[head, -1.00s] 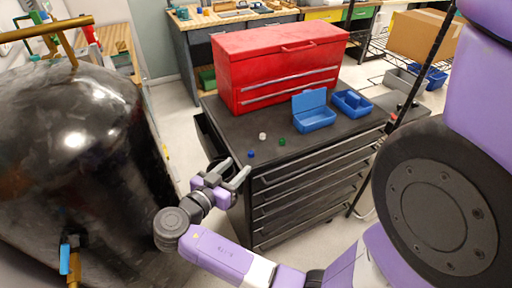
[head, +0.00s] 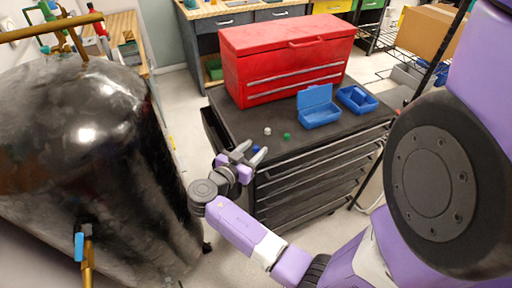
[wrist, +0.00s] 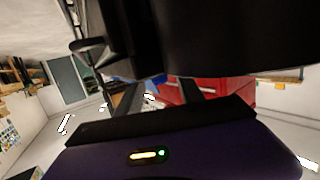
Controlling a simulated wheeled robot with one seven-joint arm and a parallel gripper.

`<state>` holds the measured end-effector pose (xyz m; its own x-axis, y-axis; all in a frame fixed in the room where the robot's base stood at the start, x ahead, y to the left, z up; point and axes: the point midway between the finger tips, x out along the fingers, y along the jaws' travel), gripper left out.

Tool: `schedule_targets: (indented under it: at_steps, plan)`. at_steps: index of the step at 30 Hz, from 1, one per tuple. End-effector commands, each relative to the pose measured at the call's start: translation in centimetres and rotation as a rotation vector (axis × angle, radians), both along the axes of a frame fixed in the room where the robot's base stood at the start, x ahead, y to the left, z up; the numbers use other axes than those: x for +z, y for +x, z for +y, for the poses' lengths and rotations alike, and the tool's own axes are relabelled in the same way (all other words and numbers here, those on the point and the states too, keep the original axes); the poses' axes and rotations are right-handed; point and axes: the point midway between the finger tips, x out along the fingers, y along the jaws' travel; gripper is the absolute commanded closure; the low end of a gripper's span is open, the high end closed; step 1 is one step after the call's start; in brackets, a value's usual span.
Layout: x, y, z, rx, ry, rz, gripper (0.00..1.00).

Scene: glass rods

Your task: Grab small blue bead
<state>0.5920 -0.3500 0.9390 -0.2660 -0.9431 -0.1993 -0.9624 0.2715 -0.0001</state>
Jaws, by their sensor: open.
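The small blue bead (head: 256,149) is on the black top of the tool cabinet near its front left corner, in the head view. My gripper (head: 253,151) is open at that corner. Its two grey fingers appear on either side of the bead in the picture, and partly cover it. Whether they are level with it or touch it, I cannot tell. In the wrist view the two dark fingers (wrist: 158,94) are apart, with a blue patch between and beyond them that I cannot identify.
A white bead (head: 267,131) and a green bead (head: 287,136) lie farther back on the cabinet top (head: 310,145). An open blue box (head: 320,116), a blue tray (head: 357,99) and a red toolbox (head: 290,65) stand behind them. A large black tank (head: 90,150) is at left.

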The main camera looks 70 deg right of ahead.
Motion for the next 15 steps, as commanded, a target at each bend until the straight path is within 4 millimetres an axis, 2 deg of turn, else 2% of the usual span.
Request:
schedule_targets:
  at_steps: [2,3,9,15]
  plan:
    - [-0.01,0.01,0.01,0.000,0.000,0.000,0.56]
    - [-0.01,0.01,0.01,0.000,0.000,0.000,0.59]
    - [0.00,0.01,0.02,0.000,0.000,0.000,0.99]
    - [0.01,0.00,0.02,0.000,-0.001,0.000,1.00]
